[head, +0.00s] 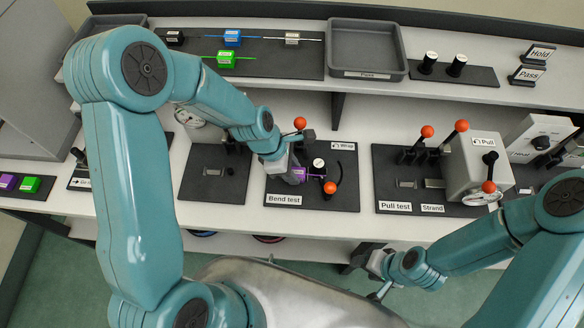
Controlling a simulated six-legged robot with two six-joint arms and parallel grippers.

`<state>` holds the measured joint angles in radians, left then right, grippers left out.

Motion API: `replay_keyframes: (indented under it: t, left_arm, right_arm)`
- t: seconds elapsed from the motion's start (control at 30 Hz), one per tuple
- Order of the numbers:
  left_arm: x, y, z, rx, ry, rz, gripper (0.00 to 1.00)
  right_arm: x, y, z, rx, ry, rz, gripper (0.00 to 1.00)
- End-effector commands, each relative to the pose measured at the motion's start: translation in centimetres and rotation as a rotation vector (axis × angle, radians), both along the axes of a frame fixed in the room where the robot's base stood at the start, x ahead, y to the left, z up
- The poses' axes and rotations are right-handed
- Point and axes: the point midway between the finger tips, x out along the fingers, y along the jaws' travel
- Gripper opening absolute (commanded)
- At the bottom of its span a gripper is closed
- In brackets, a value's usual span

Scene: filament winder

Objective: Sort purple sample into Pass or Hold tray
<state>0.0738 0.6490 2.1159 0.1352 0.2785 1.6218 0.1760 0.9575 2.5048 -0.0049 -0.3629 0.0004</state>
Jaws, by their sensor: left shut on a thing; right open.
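The purple sample (301,174) is at the bend test station (340,197). My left gripper (293,172) reaches down there and is shut on it, hiding part of it. A thin purple strand runs right from the sample toward an orange-knobbed lever. The grey Pass tray (367,72) is on the back shelf and looks empty. Another grey tray (128,19) at the shelf's left is mostly hidden behind my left arm, and its label is not visible. My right gripper (374,277) is open and empty, low in front of the bench edge.
Black, blue, green and white samples lie on a dark mat (290,66) on the shelf. Hold (537,53) and Pass (527,75) signs stand at the right. The pull tester (474,167) and its levers occupy the right bench. Purple and green blocks (30,185) sit far left.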

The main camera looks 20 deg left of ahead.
Motion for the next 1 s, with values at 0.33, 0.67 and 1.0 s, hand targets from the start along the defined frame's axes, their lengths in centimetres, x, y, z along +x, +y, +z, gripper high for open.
replay_keyframes:
  t: [0.33,0.67,1.0]
  left_arm:
    - [0.0,0.0,-0.2,0.000,0.000,0.000,0.59]
    - [-0.1,0.9,2.2,0.001,-0.006,0.002,0.59]
    - [-1.3,4.3,10.2,0.001,-0.006,0.003,0.59]
  right_arm:
    - [0.0,0.0,-0.1,0.000,0.000,0.000,0.55]
    - [0.0,0.0,-0.6,0.000,0.000,0.000,0.55]
    - [0.0,0.0,-1.5,0.000,0.000,0.000,0.55]
